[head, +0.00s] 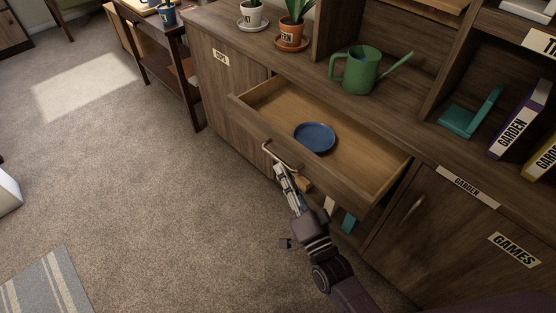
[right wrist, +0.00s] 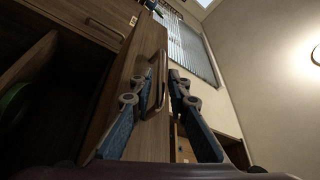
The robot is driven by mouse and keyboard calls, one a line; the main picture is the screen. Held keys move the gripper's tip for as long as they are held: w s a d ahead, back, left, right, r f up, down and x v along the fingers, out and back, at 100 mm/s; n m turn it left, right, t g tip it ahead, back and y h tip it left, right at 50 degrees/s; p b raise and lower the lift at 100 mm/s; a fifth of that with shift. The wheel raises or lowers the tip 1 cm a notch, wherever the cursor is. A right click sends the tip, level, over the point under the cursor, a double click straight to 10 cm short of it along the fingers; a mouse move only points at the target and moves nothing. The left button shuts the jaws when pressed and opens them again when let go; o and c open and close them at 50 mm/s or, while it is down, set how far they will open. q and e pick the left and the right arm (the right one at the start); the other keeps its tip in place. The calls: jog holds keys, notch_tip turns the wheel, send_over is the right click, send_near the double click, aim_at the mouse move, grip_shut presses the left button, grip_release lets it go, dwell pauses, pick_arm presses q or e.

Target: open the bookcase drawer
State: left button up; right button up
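The bookcase drawer (head: 375,155) is pulled well out of the dark wooden bookcase, with its light wood inside showing. A blue plate (head: 315,137) lies in it. The drawer's metal handle (head: 268,149) is on its front face; it also shows in the right wrist view (right wrist: 160,88). My right gripper (head: 281,172) is at the handle's near part. In the right wrist view its two fingers (right wrist: 161,76) lie on either side of the handle bar, close together, and appear shut on it. My left gripper is not in view.
A green watering can (head: 361,70) and potted plants (head: 291,32) stand on the bookcase top above the drawer. A closed cupboard door labelled GAMES (head: 440,235) is at the right. Open carpet (head: 150,190) lies in front of the drawer.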

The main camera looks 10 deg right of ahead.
jog(key=v, duration=0.7)
jog(key=shift+w, duration=0.1)
